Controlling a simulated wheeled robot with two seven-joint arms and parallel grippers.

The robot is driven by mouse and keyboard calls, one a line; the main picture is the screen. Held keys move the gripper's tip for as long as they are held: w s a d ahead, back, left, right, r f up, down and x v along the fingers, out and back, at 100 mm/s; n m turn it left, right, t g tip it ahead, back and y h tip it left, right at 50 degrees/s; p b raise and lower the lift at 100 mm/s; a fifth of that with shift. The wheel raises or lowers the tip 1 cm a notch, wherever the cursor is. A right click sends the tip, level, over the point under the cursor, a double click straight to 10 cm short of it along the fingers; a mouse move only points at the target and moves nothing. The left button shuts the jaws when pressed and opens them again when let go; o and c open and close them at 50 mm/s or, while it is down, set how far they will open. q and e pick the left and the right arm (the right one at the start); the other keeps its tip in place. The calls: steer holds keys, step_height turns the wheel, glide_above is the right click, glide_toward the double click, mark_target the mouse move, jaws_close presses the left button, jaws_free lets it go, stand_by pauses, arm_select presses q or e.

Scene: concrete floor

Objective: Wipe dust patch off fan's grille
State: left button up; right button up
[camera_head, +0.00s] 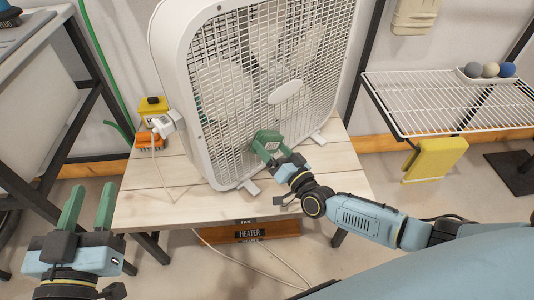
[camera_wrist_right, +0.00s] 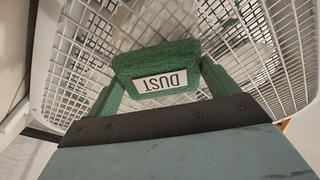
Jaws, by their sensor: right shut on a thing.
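The white box fan (camera_head: 180,55) stands upright on a pale wooden table, its grille (camera_head: 225,90) facing me. My right gripper (camera_head: 273,152) is shut on a green block labelled DUST (camera_head: 267,139), held at the lower part of the grille. In the right wrist view the block (camera_wrist_right: 157,62) sits between the green fingers, in front of the grille (camera_wrist_right: 235,45); whether it touches cannot be told. I cannot make out a dust patch on the visible grille. My left gripper (camera_head: 91,190) is open and empty, left of the table.
The table (camera_head: 150,205) has bare planks left of the fan. A yellow-and-orange item (camera_head: 151,138) and white plug (camera_head: 167,124) with cord lie at its left edge. A wire rack (camera_head: 440,100) with a tray of balls (camera_head: 487,72) stands right.

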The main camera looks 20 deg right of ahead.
mark_target(282, 140)
steer(key=shift+w+d+b, duration=0.2)
steer(key=shift+w+d, duration=0.05)
steer(key=shift+d, duration=0.4)
steer(key=shift+w+d+b, duration=0.2)
steer(key=shift+d, duration=0.45)
steer(key=shift+w+d+b, duration=0.2)
steer(key=shift+w+d, duration=0.05)
steer(key=shift+d, duration=0.4)
steer(key=shift+s+a+r+p, duration=0.15)
steer(key=shift+a+p, duration=0.15)
steer(key=shift+a, duration=0.15)
steer(key=shift+s+a+p, duration=0.15)
steer(key=shift+a+p, duration=0.15)
steer(key=shift+a, duration=0.15)
steer(key=shift+s+a+p, duration=0.3)
steer(key=shift+a+p, duration=0.1)
steer(key=shift+a, duration=0.45)
steer(key=shift+s+a+p, duration=0.3)
steer(key=shift+a+p, duration=0.05)
steer(key=shift+a, duration=0.5)
steer(key=shift+s+a+p, duration=0.4)
steer(key=shift+s+a, duration=0.05)
steer(key=shift+a, duration=0.9)
steer(key=shift+s+a+p, duration=0.35)
steer(key=shift+s+a, duration=0.15)
steer(key=shift+a, duration=0.85)
steer(key=shift+s+a+p, duration=0.4)
steer(key=shift+s+a, duration=0.05)
steer(key=shift+a, duration=0.9)
steer(key=shift+w+d, duration=0.1)
